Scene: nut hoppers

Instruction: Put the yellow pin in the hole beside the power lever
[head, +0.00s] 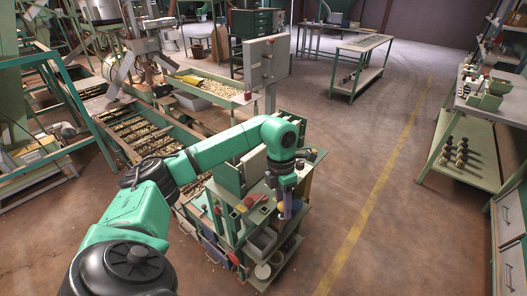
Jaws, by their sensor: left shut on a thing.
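My left arm reaches in from the left, and its gripper (284,211) points down over the right side of a green workstand (228,232). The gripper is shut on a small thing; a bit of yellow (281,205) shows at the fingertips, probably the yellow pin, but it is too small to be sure. Red parts (249,200) sit on the stand's top, left of the gripper. A grey electrical cabinet (267,62) stands behind the arm. I cannot make out the power lever or the hole beside it. My right gripper is not in view.
Grey bins (262,241) sit low on the workstand. Long troughs of nuts (145,135) lie to the left behind my arm. A side bench (463,150) stands at the right. The floor around the yellow line (375,190) is clear.

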